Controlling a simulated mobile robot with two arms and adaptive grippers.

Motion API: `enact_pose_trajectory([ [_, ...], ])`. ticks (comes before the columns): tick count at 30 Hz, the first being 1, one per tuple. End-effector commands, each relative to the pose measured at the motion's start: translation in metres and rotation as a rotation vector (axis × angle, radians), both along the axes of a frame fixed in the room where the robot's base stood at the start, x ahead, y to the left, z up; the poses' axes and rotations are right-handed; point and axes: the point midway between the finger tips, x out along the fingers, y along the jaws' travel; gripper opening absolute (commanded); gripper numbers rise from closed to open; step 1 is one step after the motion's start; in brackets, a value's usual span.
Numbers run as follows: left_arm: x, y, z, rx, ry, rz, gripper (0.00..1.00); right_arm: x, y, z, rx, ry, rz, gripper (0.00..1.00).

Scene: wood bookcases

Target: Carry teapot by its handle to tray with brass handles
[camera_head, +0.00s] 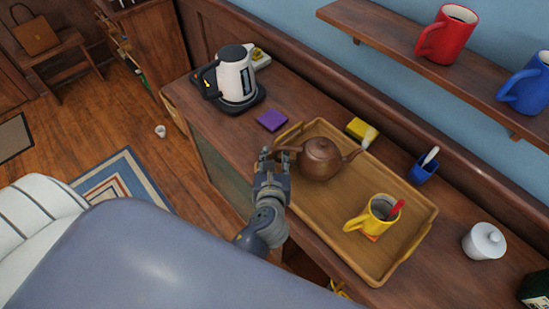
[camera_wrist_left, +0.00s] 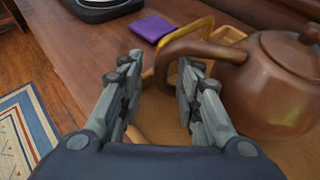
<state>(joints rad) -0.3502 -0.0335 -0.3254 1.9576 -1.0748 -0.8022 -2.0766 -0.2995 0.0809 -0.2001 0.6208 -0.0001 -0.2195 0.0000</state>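The brown teapot (camera_head: 321,158) is upright at the far left end of the wooden tray (camera_head: 338,221), inside its rim, spout to the right and handle to the left. It also shows in the left wrist view (camera_wrist_left: 272,88). The tray's brass handle shows behind the teapot handle in the left wrist view (camera_wrist_left: 196,32). My left gripper (camera_head: 275,154) is at the teapot's handle side; its fingers (camera_wrist_left: 160,66) are apart, with the outer bend of the teapot handle (camera_wrist_left: 166,60) between or just beyond their tips. Contact cannot be told. My right gripper is out of view.
A yellow mug (camera_head: 372,218) with a red utensil stands on the tray's near right part. A purple pad (camera_head: 272,120), a kettle (camera_head: 236,78), a yellow sponge (camera_head: 358,128), a blue cup (camera_head: 424,170) and a white jar (camera_head: 484,242) surround the tray. A mug shelf (camera_head: 395,40) overhangs behind.

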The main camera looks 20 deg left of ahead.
Motion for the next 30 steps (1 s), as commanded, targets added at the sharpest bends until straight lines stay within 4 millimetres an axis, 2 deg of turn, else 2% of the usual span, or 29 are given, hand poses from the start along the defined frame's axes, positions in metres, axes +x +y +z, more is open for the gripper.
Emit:
enact_pose_trajectory([
  [8,-0.006,-0.003,0.004,-0.002,0.000,-0.001,0.32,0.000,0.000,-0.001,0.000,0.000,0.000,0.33],
  [21,-0.081,-0.033,0.037,-0.003,0.002,0.002,0.32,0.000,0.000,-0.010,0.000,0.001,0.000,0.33],
  [25,-0.095,-0.039,0.044,-0.001,0.000,0.000,0.32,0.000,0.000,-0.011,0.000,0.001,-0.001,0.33],
  [30,-0.102,-0.042,0.048,0.001,-0.001,0.001,0.32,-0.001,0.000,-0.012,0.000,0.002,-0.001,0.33],
])
